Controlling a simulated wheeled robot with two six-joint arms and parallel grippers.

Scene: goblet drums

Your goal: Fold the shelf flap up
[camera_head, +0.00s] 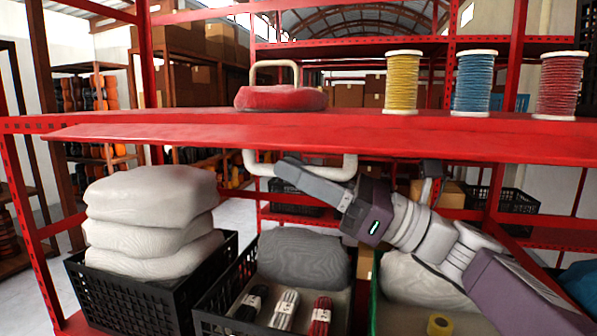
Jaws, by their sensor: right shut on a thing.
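The shelf flap (420,142) is a long red panel along the front edge of the red shelf. It appears roughly level, sloping slightly in the view. A cream U-shaped handle (262,168) hangs below its middle. My right gripper (290,166) reaches in from the lower right, under the flap, and is shut on the handle. Part of the handle's bar is hidden behind the gripper's fingers. My left gripper is not in view.
On the shelf stand a red round object with a cream handle (281,98) and yellow (402,82), blue (473,84) and red (560,86) spools. Below are a black crate of pale sacks (150,215), another black crate (245,305) and a green bin.

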